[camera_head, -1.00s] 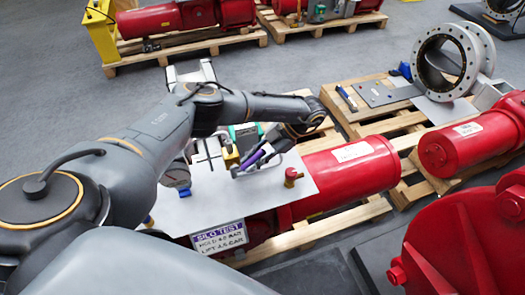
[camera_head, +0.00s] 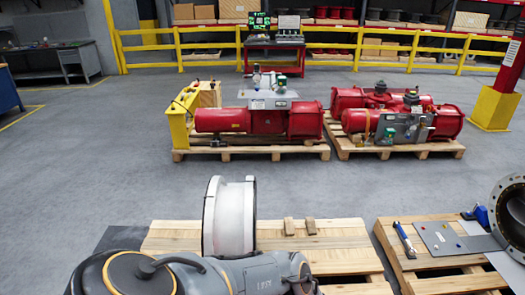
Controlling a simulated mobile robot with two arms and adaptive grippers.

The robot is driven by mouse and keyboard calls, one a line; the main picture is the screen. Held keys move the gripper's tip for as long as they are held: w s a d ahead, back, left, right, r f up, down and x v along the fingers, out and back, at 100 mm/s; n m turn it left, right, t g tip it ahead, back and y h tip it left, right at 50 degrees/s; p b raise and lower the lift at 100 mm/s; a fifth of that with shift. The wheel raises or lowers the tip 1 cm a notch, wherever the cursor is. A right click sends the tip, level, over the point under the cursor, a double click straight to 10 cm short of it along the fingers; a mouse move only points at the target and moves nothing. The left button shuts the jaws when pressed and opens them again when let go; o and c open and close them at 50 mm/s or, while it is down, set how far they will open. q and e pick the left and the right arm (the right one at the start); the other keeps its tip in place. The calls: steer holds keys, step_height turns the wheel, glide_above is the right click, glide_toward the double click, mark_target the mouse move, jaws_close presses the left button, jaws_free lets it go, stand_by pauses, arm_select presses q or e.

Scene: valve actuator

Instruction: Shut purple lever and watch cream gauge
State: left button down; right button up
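My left arm lies along the bottom edge of the head view, but its gripper is out of the frame. My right gripper is also out of view. The purple lever cannot be made out in the current view. A far red actuator (camera_head: 222,120) carries a small grey panel (camera_head: 268,104) with pale and green fittings on top. They are too small to tell whether one is the cream gauge.
A second red actuator assembly (camera_head: 446,122) sits on a pallet at right. A white flanged ring (camera_head: 230,218) stands on the near pallet (camera_head: 335,240). A blue-handled tool (camera_head: 404,240) lies at right. Grey floor is clear between the pallet rows, before a yellow railing (camera_head: 190,49).

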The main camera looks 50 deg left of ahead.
arm_select(q)
steer(key=shift+f, duration=0.15)
stand_by(0.3)
steer(key=c, duration=1.2)
jaws_free()
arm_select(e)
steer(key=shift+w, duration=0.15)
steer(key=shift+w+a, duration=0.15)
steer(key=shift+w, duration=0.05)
arm_select(q)
steer(key=shift+r, duration=5)
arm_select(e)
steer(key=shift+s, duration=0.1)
